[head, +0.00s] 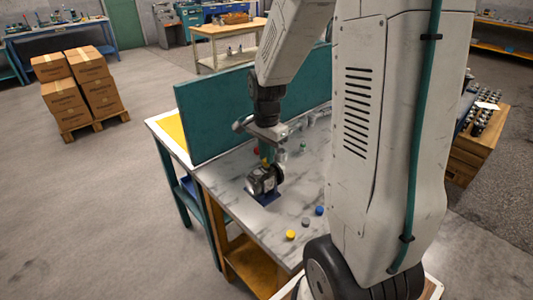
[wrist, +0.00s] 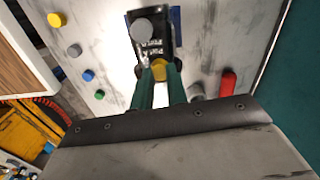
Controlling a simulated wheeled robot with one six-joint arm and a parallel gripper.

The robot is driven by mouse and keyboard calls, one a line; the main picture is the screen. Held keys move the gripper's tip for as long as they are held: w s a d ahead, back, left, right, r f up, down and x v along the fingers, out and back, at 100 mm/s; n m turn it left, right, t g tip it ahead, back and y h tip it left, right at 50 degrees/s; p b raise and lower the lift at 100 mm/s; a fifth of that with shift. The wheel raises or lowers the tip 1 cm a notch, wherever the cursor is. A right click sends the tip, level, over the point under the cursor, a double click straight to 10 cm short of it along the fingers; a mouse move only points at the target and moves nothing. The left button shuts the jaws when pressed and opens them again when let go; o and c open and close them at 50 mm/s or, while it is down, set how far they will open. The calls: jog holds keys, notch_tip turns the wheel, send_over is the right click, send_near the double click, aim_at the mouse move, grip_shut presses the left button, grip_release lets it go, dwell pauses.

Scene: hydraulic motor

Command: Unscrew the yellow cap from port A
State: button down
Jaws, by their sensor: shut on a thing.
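The hydraulic motor (head: 261,183) is a dark and grey block on a blue base on the marbled tabletop. In the wrist view its dark body (wrist: 155,45) carries white lettering, too small to read surely, and a round grey part. A yellow cap (wrist: 159,70) is at the motor's near end; it also shows small in the head view (head: 265,162). My gripper (wrist: 159,76) points down at the motor. Its two green fingers are shut on the yellow cap, one on each side. Whether the cap is still seated in the port cannot be told.
A green cap (wrist: 99,95) and a red object (wrist: 228,83) show in the wrist view. A teal panel (head: 220,112) stands behind the motor.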

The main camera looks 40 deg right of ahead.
jog(key=shift+r, duration=0.15)
jog(key=shift+r, duration=1.9)
